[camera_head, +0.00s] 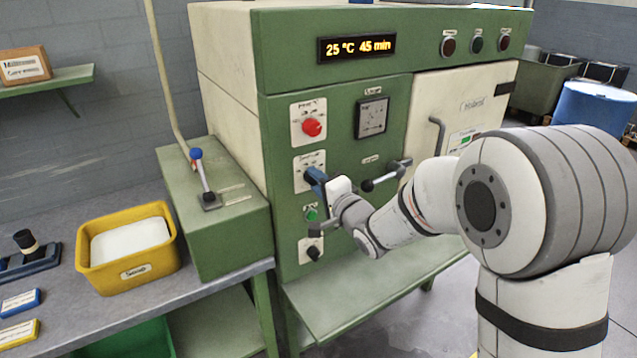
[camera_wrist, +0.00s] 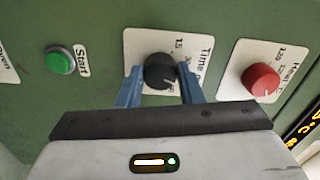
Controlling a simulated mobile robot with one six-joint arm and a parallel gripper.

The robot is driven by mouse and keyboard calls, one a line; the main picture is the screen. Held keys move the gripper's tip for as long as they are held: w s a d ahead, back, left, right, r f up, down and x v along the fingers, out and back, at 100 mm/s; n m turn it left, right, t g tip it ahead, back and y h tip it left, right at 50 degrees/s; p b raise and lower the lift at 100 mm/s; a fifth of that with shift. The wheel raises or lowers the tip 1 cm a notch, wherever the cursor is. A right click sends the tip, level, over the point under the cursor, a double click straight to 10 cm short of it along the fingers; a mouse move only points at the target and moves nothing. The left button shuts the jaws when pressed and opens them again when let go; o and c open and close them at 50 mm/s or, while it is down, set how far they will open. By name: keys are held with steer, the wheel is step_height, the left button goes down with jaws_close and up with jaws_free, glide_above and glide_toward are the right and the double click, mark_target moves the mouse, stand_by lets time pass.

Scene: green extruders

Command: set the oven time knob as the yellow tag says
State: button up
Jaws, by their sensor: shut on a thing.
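The black time knob (camera_wrist: 160,72) sits on a white plate marked "Time" in the wrist view. My gripper (camera_wrist: 160,80) has its two blue fingers on either side of this knob and is shut on it. In the head view, my gripper (camera_head: 314,178) reaches the oven's green front panel and mostly hides the knob. The white time plate (camera_head: 309,160) shows around it. The oven display (camera_head: 357,47) reads "25 °C 45 min". A yellow tag (camera_head: 19,334) lies on the bench at lower left; its writing is too small to read.
The red heat knob (camera_head: 312,127) is above the time plate, and the green start button (camera_head: 311,213) below. A door handle (camera_head: 437,135) and a lever (camera_head: 386,176) stick out nearby. A yellow bin (camera_head: 128,275) and blue tag (camera_head: 20,302) are on the bench.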

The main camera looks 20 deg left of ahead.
steer(key=o, duration=1)
steer(key=b+v, duration=0.1)
steer(key=v, duration=0.7)
